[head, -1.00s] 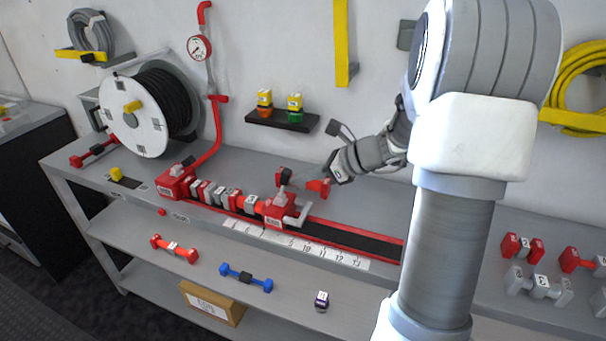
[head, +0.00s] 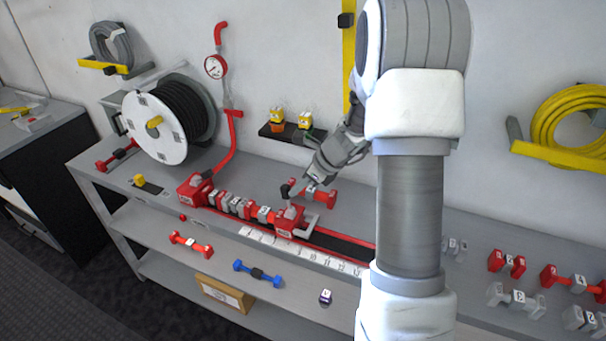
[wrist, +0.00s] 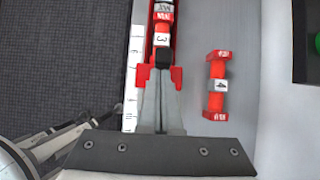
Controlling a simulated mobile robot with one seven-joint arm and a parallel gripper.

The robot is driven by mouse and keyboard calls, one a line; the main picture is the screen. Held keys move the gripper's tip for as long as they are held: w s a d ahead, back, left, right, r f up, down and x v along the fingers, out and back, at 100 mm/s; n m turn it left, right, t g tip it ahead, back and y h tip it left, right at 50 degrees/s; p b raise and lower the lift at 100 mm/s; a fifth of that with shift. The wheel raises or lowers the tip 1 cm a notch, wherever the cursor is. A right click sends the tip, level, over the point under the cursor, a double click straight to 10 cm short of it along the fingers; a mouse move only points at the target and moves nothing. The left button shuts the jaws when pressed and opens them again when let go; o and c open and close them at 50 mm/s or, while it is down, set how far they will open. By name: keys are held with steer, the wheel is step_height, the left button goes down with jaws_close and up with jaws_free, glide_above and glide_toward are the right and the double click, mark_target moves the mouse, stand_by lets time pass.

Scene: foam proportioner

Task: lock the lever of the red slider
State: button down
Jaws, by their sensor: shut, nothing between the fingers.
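The red slider (head: 287,221) sits on the dark, red-edged rail, at the right end of a row of red and grey blocks. Its lever stands up from its top and ends in a black knob (head: 285,190). A grey bracket sticks out on the slider's right. My gripper (head: 304,189) is shut and empty, reaching down from the upper right, close to the lever. In the wrist view, the shut fingers (wrist: 162,78) point at the black knob (wrist: 163,57) and partly cover the red slider (wrist: 177,78). I cannot tell whether they touch the knob.
A red dumbbell-shaped piece (wrist: 217,86) marked 4 lies on the bench beside the rail. A dark shelf (head: 293,135) with small yellow-topped items is on the wall behind. The rail (head: 345,246) is clear right of the slider. A numbered white strip runs along its front.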

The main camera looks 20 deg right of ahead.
steer(key=shift+w+a+r+g+h+p, duration=0.4)
steer(key=shift+w+a+g+h+p, duration=0.35)
steer(key=shift+p, duration=1.6)
steer(key=shift+w+a+p, duration=0.15)
steer(key=shift+a+p, duration=0.05)
steer(key=shift+p, duration=0.15)
steer(key=shift+w+a+f+p, duration=0.25)
steer(key=shift+w+a+p, duration=0.2)
steer(key=shift+p, duration=0.05)
steer(key=shift+w+a+f, duration=0.4)
steer(key=shift+w+a, duration=0.25)
steer(key=shift+w+a+f, duration=0.4)
steer(key=shift+w+a, duration=0.25)
steer(key=shift+a, duration=0.15)
step_height(320, 180, up, 13)
steer(key=p, duration=0.2)
glide_above(282, 186)
steer(key=w+a, duration=0.2)
steer(key=shift+d+r, duration=0.1)
